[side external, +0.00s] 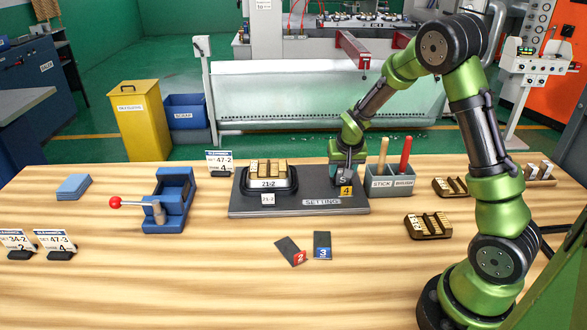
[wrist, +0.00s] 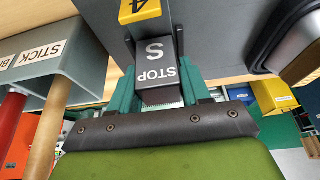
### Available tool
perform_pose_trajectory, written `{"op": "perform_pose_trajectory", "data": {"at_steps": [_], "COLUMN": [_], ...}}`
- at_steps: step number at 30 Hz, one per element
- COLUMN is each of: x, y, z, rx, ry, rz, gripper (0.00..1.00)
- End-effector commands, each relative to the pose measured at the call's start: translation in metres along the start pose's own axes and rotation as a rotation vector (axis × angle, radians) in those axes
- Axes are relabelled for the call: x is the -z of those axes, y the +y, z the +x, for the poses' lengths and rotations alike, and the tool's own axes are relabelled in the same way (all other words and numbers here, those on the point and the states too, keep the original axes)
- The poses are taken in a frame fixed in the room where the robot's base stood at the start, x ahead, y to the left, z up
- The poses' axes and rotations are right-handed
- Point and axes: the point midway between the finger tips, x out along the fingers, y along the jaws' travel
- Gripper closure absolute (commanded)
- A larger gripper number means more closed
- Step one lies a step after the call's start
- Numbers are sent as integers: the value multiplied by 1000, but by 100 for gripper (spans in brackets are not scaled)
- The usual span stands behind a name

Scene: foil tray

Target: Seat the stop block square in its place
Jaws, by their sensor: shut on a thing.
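The stop block (wrist: 157,72) is a dark grey block marked "STOP" and "S". It is between the green fingers of my gripper (wrist: 156,92), which is shut on it. In the side view my gripper (side external: 345,160) points down over the right end of the dark setting plate (side external: 240,210). I cannot tell whether the block touches the plate or sits square. A brass part labelled 21-2 (side external: 268,168) stands on the plate's left side.
A grey bin with stick and brush (side external: 390,184) stands close right of my gripper. Dark tabs 2 (side external: 289,250) and 3 (side external: 322,243) lie in front of the plate. A blue lever fixture (side external: 172,205) is left. Brass parts (side external: 428,226) lie right. The front table is mostly clear.

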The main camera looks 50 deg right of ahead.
Motion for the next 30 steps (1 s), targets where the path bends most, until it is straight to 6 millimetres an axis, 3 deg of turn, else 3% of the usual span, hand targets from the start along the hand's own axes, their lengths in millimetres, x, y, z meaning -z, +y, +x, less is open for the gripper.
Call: {"op": "perform_pose_trajectory", "data": {"at_steps": [4, 5, 7, 17, 30], "x": [2, 2, 2, 1, 8], "y": [0, 0, 0, 0, 0], "z": [-1, -1, -1, -1, -19], "rx": [2, 2, 2, 1, 1], "ry": [4, 4, 4, 2, 2], "rz": [0, 0, 0, 0, 0], "gripper": [100, 51, 41, 40, 40]}}
